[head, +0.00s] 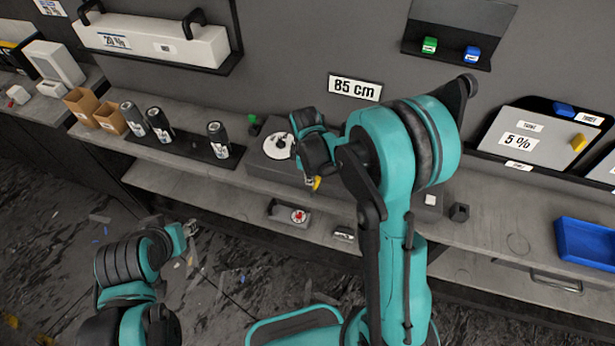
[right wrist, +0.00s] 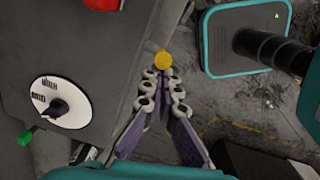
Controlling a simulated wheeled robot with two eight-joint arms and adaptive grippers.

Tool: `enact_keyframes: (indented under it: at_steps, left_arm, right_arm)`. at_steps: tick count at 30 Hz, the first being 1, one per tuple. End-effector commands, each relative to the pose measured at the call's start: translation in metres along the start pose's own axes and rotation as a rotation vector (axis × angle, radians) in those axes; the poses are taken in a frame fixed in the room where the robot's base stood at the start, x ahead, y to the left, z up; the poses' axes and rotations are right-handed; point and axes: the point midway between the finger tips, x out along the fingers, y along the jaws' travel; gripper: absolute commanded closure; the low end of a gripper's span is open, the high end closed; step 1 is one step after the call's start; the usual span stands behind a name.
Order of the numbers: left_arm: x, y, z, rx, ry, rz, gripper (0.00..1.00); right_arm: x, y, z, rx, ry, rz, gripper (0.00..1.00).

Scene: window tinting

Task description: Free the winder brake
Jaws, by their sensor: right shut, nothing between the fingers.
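A dark grey box-shaped unit (head: 262,172) stands on the bench; it also shows in the right wrist view (right wrist: 85,55). On it is a white round dial (head: 278,146) with a black knob; the dial is larger in the right wrist view (right wrist: 60,102). A yellow round knob (right wrist: 163,60) sits at the unit's edge, and shows partly behind my arm in the head view (head: 316,184). My right gripper (right wrist: 163,78) is shut and empty, its tips right at the yellow knob; contact is unclear. My left gripper (head: 190,228) is low at the left, away from the bench, its opening unclear.
A green knob (head: 252,119) is at the unit's back. Several dark cans (head: 160,124) stand left of it. A lower shelf holds a small box with a red-marked round face (head: 298,215). A blue tray (head: 586,243) lies at the right. Bench space before the tray is clear.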

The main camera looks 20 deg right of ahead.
Motion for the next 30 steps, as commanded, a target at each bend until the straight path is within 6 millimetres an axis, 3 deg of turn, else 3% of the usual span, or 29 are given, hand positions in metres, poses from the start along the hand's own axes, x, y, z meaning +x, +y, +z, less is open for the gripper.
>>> enact_keyframes:
  at_steps: [11, 30]
  left_arm:
    - [0.018, 0.0, 0.013, 0.0, 0.0, 0.0, 0.6]
    - [0.085, 0.0, 0.061, 0.0, 0.0, 0.0, 0.6]
  right_arm:
    - [0.007, -0.006, 0.033, 0.023, 0.252, 0.05, 1.0]
    - [0.039, -0.017, 0.083, 0.044, 0.793, 0.157, 1.0]
